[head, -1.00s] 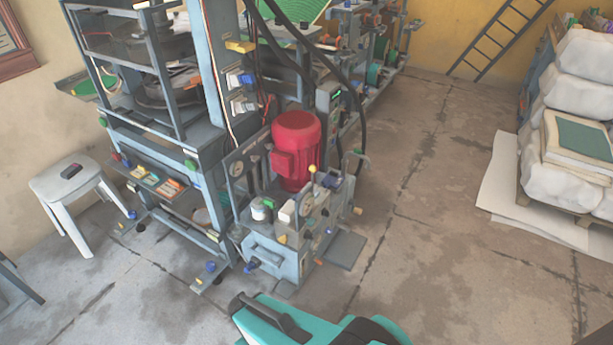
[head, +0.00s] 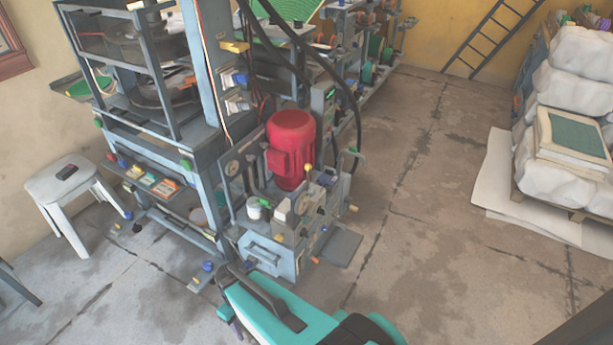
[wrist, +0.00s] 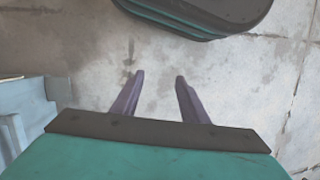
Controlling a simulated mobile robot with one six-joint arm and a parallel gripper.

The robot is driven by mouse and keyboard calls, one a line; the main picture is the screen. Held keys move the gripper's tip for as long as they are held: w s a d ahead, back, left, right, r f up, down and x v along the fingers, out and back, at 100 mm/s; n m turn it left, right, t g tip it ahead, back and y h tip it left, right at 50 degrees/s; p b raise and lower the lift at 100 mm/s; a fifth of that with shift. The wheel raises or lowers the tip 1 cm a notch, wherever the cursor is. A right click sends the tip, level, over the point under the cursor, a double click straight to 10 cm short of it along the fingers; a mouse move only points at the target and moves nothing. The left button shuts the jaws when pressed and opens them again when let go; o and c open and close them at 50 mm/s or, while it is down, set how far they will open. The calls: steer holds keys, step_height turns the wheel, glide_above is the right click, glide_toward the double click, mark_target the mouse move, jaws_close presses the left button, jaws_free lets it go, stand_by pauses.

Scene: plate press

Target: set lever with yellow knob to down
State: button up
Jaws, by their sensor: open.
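The lever with the yellow knob (head: 308,168) stands upright on top of the hydraulic unit (head: 270,253), in front of and to the right of the red motor (head: 291,145). Its lower end is hard to make out among the fittings. My gripper (wrist: 158,78) is open and empty in the wrist view, with its two purple fingers apart above bare floor. In the head view my teal arm is low at the front, below the unit and well apart from the yellow knob. The fingers barely show there.
The press frame (head: 205,165) stands left of the unit. Black hoses (head: 345,85) hang behind it. A white stool (head: 68,178) is at the far left, and wrapped sacks (head: 562,120) on a pallet stand right. The floor (head: 420,240) between unit and pallet is clear.

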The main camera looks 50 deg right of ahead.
steer(key=w+d+r+t+p, duration=0.1)
steer(key=w+d+r, duration=0.2)
steer(key=w+d, duration=0.3)
steer(key=w+d+r+t, duration=0.2)
steer(key=w+d+r, duration=0.15)
steer(key=w, duration=0.45)
steer(key=w+d+r+m+t, duration=0.1)
steer(key=w+d+r, duration=0.1)
steer(key=d+r, duration=0.4)
steer(key=w+d+r+m+t+p, duration=0.1)
steer(key=w+d+r, duration=0.2)
steer(key=d, duration=0.9)
steer(key=w+d+r+m+t+h+p, duration=0.1)
steer(key=w+d+r, duration=0.2)
steer(key=d+r, duration=0.6)
steer(key=shift+w+d+m+t, duration=0.3)
steer(key=shift+d+m, duration=0.1)
steer(key=shift+d, duration=0.2)
steer(key=m+t+h+p, duration=0.1)
steer(key=m+h, duration=0.1)
glide_toward(308, 177)
step_height(308, 177, up, 3)
steer(key=shift+w+d+r, duration=0.1)
steer(key=shift+w+d, duration=0.05)
steer(key=shift+d, duration=0.2)
steer(key=p+x, duration=0.2)
steer(key=x, duration=1.2)
steer(key=shift+a, duration=0.15)
